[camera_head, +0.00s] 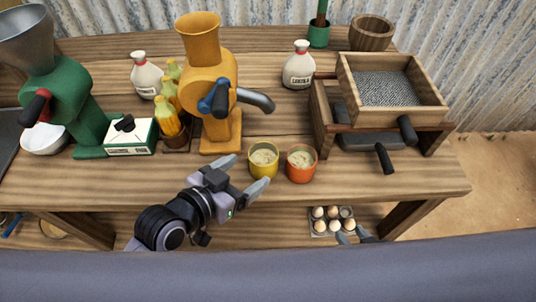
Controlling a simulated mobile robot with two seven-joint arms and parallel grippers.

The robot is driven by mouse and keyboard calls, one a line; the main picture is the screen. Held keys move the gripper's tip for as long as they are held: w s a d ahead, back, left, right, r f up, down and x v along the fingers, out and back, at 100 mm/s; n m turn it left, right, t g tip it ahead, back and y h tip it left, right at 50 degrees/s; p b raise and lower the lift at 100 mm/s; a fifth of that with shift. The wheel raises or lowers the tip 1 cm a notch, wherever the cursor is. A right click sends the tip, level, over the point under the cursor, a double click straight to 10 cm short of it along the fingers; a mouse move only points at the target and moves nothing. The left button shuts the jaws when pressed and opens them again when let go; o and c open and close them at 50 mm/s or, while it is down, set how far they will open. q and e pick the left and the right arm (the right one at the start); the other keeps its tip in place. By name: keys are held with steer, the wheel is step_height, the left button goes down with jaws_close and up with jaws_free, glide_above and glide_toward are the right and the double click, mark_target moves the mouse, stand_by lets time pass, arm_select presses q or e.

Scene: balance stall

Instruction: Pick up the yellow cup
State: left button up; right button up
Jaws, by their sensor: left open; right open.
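The yellow cup (266,173) stands upright on the wooden table, near its front edge, with pale grainy contents inside. An orange-red cup (301,177) with similar contents stands just to its right. My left gripper (245,174) is open and empty at the lower left of the yellow cup. One finger is left of the cup and the other is in front of its base; whether they touch it I cannot tell. My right gripper (353,237) shows only its fingertips at the bottom, apart and empty, by the egg carton.
A yellow-orange grinder (212,85) with a spout stands behind the cups. Corn cobs (170,118), a green-and-white box (130,138) and a green grinder (80,110) are at left. A wooden sieve box (390,80) is at right. An egg carton (331,233) lies below the table edge.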

mark_target(254, 166)
arm_select(q)
steer(key=shift+x, duration=3.15)
steer(key=shift+a+f, duration=0.15)
steer(key=shift+f, duration=0.05)
steer(key=c, duration=0.8)
